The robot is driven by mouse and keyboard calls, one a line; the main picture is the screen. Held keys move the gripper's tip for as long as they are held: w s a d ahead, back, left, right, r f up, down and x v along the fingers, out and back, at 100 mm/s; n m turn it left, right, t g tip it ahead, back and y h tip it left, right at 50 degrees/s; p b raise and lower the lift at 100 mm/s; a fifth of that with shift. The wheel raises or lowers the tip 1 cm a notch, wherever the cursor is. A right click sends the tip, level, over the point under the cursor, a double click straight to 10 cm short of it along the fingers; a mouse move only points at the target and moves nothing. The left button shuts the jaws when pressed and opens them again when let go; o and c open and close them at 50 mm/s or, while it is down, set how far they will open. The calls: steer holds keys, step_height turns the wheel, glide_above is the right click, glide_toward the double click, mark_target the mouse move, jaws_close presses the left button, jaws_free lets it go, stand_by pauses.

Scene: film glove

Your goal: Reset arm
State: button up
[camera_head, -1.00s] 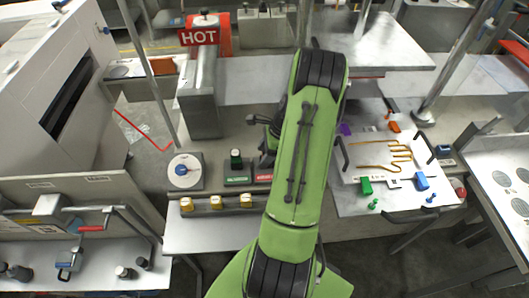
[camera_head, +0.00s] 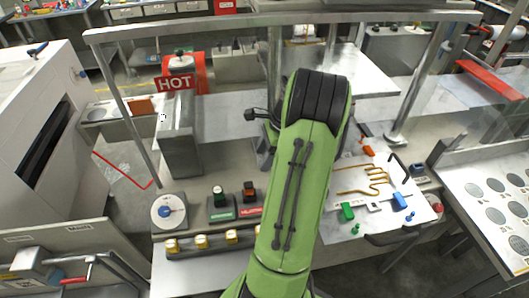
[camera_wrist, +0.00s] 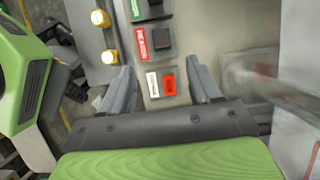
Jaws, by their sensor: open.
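My gripper (camera_wrist: 162,95) shows in the wrist view with its two grey fingers wide apart and nothing held between them. Below it in that view lies the bench panel, with a small red-and-white labelled plate (camera_wrist: 161,83) showing between the fingers. In the head view my green arm stands over the middle of the bench and hides the gripper's fingers. Part of my green arm also shows at the left of the wrist view.
A dial (camera_head: 169,211), a green button box (camera_head: 219,204), a red button box (camera_head: 250,197) and yellow knobs (camera_head: 201,242) sit left of my arm. The wire-track board (camera_head: 375,217) lies right. A HOT sign (camera_head: 175,83) stands behind. Metal posts frame the bench.

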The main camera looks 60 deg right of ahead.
stand_by(0.7)
steer(key=w+a+r+n+h, duration=0.1)
steer(key=w+a+r+n, duration=0.1)
steer(key=a+r+n, duration=0.35)
steer(key=w+a+r+n+h, duration=0.1)
steer(key=w+a+r+n, duration=0.15)
steer(key=a, duration=0.55)
steer(key=w+a+r+n, duration=0.2)
steer(key=a+r+n, duration=0.25)
steer(key=a, duration=0.25)
steer(key=s+a+r+n+t, duration=0.1)
steer(key=s+a+n+t, duration=0.1)
steer(key=s+a+n, duration=0.9)
steer(key=a+n, duration=0.2)
steer(key=n, duration=0.2)
steer(key=shift+s+a+r+h, duration=0.15)
steer(key=shift+a+h, duration=0.15)
steer(key=shift+h, duration=0.1)
steer(key=shift+o, duration=0.2)
